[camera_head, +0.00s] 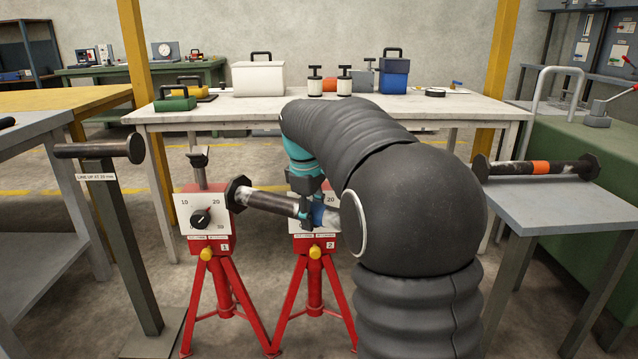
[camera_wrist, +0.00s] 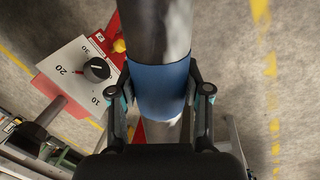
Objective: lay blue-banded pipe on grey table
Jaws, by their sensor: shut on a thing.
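The blue-banded pipe (camera_head: 268,202) is a dark and bare-metal spool with a dark flange at its left end. Its blue band (camera_wrist: 160,88) lies between the fingers of my gripper (camera_wrist: 164,92) in the wrist view. My gripper (camera_head: 306,200) is shut on the band, and the pipe hangs in front of two red stands. My arm hides the pipe's right end. A grey table (camera_head: 543,211) stands at the right with an orange-banded pipe (camera_head: 540,168) along its back. Another grey-topped table (camera_head: 28,127) is at the left edge.
Red stand 1 (camera_head: 205,220) has an empty head on its post; stand 2 (camera_head: 306,243) is partly hidden. A dark post (camera_head: 120,240) with a pipe on top stands left. A pale workbench (camera_head: 435,107) holds boxes behind. The right table's front is clear.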

